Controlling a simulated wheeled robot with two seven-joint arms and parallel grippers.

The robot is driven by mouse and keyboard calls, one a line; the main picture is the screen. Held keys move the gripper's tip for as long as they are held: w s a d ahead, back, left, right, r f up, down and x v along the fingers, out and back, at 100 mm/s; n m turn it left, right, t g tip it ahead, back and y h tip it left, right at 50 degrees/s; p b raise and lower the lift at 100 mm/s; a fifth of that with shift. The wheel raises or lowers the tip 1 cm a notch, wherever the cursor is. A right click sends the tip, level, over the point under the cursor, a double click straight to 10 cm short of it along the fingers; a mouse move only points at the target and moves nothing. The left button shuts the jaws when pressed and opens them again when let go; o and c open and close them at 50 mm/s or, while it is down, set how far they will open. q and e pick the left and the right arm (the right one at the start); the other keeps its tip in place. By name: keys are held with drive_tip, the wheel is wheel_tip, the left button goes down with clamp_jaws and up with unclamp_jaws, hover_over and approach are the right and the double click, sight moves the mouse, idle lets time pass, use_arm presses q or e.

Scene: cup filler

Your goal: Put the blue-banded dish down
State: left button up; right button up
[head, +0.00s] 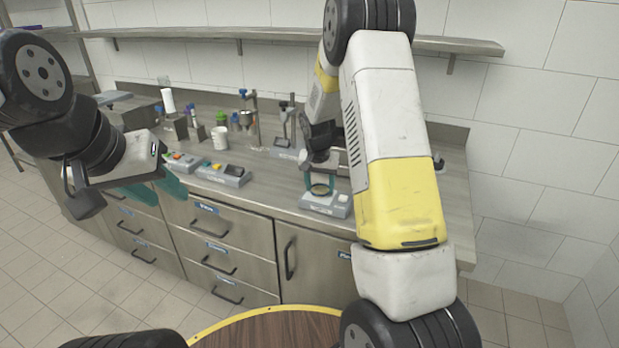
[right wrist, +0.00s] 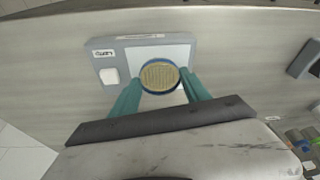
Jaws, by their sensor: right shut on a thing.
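The blue-banded dish (right wrist: 159,77) is round with a tan, ridged-looking inside and a blue rim. In the right wrist view it sits between the teal fingertips of my right gripper (right wrist: 160,88), which is shut on it. The dish also shows in the head view (head: 320,189), low over a grey device (head: 338,206) with a pale top plate. I cannot tell whether the dish touches the plate. The device also shows in the right wrist view (right wrist: 106,57). My left gripper (head: 160,193) is open and empty, in front of the counter at the left.
A white cup (head: 220,138), button boxes (head: 224,174) and a stand (head: 287,135) are on the counter left of the device. Bottles and other items stand farther back. The counter (head: 268,195) is bare just left of the device. Drawers (head: 210,222) are below.

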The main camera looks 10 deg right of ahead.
drive_tip(key=shift+f, duration=0.3)
drive_tip(key=o, duration=1.3)
drive_tip(key=v, duration=1.2)
drive_tip(key=s+a+r+n+t+y, duration=0.1)
drive_tip(key=s+r+n+t+y, duration=0.1)
drive_tip(key=s+r, duration=1.15)
drive_tip(key=shift+s+a+r+n+t+y, duration=0.1)
drive_tip(key=shift+s+a+n+t+y, duration=0.3)
drive_tip(key=shift+s, duration=2.35)
drive_tip(key=shift+s+a+n+t+y, duration=0.1)
drive_tip(key=shift+s+a+n, duration=0.45)
drive_tip(key=shift+s, duration=2.15)
drive_tip(key=shift+s+a+r+n+t+y, duration=0.2)
drive_tip(key=shift+s+n, duration=0.45)
drive_tip(key=shift+s, duration=2.1)
drive_tip(key=shift+f, duration=0.1)
